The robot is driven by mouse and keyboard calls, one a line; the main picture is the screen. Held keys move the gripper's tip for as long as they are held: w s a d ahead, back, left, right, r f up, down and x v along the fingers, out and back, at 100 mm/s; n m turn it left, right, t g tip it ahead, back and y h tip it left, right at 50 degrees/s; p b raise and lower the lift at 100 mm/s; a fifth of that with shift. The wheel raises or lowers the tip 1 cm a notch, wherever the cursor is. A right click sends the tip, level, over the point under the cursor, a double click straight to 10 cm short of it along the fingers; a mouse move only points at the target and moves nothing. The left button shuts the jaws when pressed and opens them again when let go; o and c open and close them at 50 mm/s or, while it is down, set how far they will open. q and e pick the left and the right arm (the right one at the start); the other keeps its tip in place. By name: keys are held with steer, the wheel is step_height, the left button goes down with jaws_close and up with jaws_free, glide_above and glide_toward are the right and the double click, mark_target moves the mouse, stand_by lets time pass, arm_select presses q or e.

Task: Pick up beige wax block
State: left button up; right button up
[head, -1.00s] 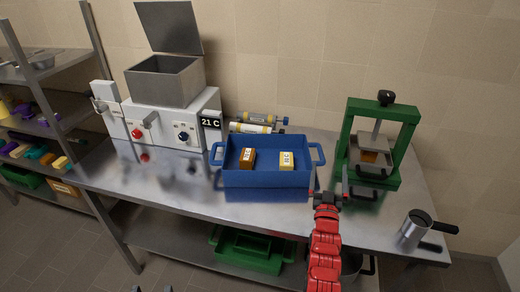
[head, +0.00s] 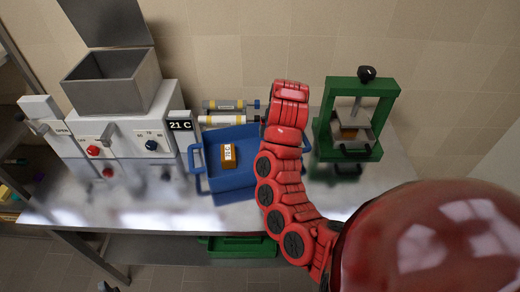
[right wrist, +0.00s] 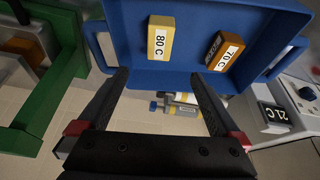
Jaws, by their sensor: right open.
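The beige wax block (right wrist: 160,38), labelled 80 C, lies in the blue tray (right wrist: 190,78) in the right wrist view. A brown block (right wrist: 224,52), labelled 70 C, is beside it; it also shows in the head view (head: 228,156). My right gripper (right wrist: 158,80) is open and empty, its fingers pointing toward the tray with the beige block ahead between them, apart from it. In the head view my red right arm hides the beige block and the right gripper. Only a dark tip of what seems my left gripper (head: 105,287) shows at the bottom edge.
A green press (head: 375,110) stands right of the tray. A grey machine with an open-lidded tank (head: 113,80) and a 21 C display stands left. Tubes (head: 230,104) lie behind the tray. A green crate (head: 240,246) is under the steel table.

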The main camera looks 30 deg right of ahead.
steer(key=b+x, duration=0.2)
steer(key=x, duration=0.1)
steer(key=b+x, duration=0.5)
steer(key=x, duration=0.2)
steer(key=shift+s+f, duration=0.2)
steer(key=shift+s, duration=0.1)
steer(key=shift+w+d+f+p, duration=0.15)
steer(key=shift+w+f+p, duration=0.3)
steer(key=shift+p, duration=0.35)
steer(key=p+x, duration=0.3)
steer(key=x, duration=0.1)
steer(key=shift+s+f, duration=0.1)
steer(key=shift+f, duration=0.8)
jaws_close()
steer(key=shift+r, duration=0.1)
